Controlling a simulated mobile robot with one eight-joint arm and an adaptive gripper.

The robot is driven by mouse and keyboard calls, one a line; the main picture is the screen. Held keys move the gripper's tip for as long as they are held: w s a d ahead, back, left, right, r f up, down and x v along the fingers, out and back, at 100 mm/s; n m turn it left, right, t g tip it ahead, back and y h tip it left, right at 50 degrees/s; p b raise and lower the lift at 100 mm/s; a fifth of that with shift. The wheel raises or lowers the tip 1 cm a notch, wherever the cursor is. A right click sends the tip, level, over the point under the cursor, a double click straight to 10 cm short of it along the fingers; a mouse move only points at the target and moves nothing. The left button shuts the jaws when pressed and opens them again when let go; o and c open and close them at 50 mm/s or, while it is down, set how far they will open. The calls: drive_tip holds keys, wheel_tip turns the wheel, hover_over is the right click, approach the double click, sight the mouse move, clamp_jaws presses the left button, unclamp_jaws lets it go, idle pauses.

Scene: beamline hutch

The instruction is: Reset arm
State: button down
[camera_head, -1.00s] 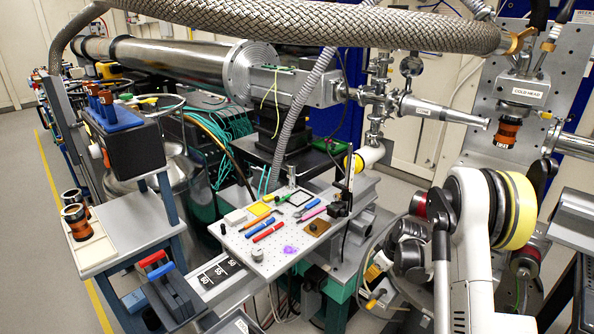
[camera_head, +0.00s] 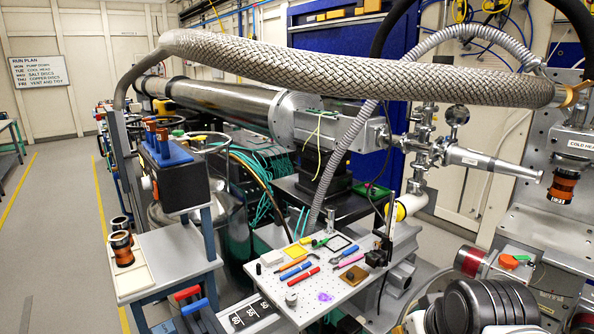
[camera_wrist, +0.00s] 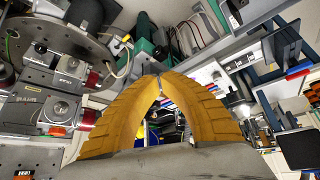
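My gripper (camera_wrist: 160,80) shows in the wrist view as two ribbed yellow fingers that lean together and meet at their tips. Nothing shows held between the tips. In the head view only dark, rounded joints of my arm (camera_head: 482,305) show at the bottom right; my gripper is out of that picture. In the wrist view a round metal plate with bolts (camera_wrist: 62,50) lies beyond the fingers to the left.
A perforated board (camera_head: 335,292) with several small tools stands left of my arm. A side table (camera_head: 185,255) holds copper-coloured parts. A braided hose (camera_head: 350,65) crosses above. The cold head (camera_head: 566,165) hangs at right. Open floor (camera_head: 50,240) lies at left.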

drive_tip(key=shift+m+t, duration=0.3)
drive_tip(key=shift+m, duration=0.1)
drive_tip(key=s, duration=0.3)
drive_tip(key=s+a+f, duration=0.1)
drive_tip(key=s, duration=0.1)
idle(0.4)
